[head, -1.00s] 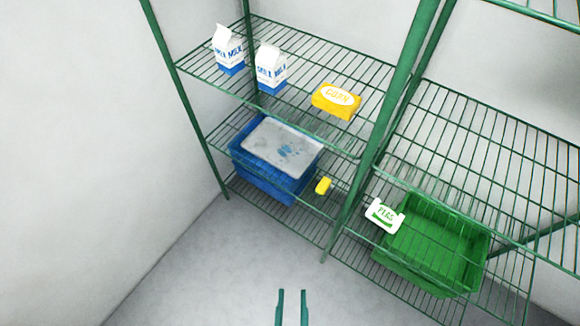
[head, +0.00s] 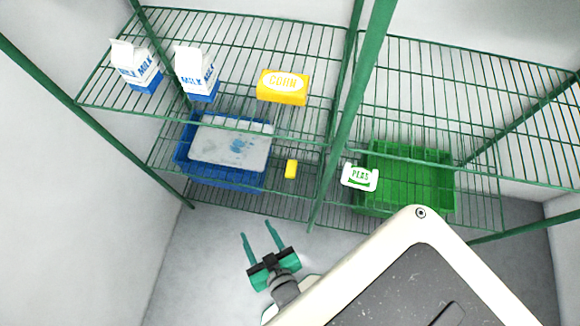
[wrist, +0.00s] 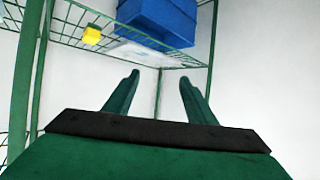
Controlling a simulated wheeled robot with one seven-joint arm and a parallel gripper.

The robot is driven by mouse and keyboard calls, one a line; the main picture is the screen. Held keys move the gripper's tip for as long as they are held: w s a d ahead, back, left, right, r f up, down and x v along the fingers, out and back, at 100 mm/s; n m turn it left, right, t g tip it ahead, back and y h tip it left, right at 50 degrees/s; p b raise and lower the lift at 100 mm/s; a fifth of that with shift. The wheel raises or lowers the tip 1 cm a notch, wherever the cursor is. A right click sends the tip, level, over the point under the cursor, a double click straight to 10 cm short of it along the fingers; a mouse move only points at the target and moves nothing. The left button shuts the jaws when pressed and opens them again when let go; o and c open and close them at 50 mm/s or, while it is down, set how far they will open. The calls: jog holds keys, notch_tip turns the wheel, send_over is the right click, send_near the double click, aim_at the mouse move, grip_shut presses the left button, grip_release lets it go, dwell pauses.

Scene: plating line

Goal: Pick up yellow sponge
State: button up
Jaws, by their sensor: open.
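The yellow sponge (head: 291,169) is a small block on the lower wire shelf, just right of the blue crate in the head view. In the wrist view the sponge (wrist: 92,35) shows at the upper left, on the wire shelf. My gripper (head: 259,236) is open and empty, in front of the shelf and apart from the sponge, below and a little left of it in the head view. Its two green fingers (wrist: 158,82) stand apart in the wrist view with nothing between them.
Milk cartons (head: 196,75) and a yellow CORN pack (head: 283,87) sit on the shelf above.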

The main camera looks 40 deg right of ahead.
jog(key=w+d+f+m+g+h, duration=0.1)
jog(key=w+d+f+m+g, duration=0.1)
jog(key=w+d+f, duration=0.3)
jog(key=m+g, duration=0.5)
jog(key=g, duration=0.2)
send_near(291, 168)
jog(key=shift+m, duration=0.3)
jog(key=x, duration=0.5)
jog(key=shift+s+d, duration=0.2)
jog(key=shift+d, duration=0.05)
jog(key=x, duration=0.4)
jog(key=shift+w+a+f, duration=0.15)
jog(key=shift+w+f, duration=0.1)
jog(key=shift+w, duration=0.05)
jog(key=shift+w+f, duration=0.1)
jog(key=shift+f, duration=0.3)
jog(key=c, duration=1.1)
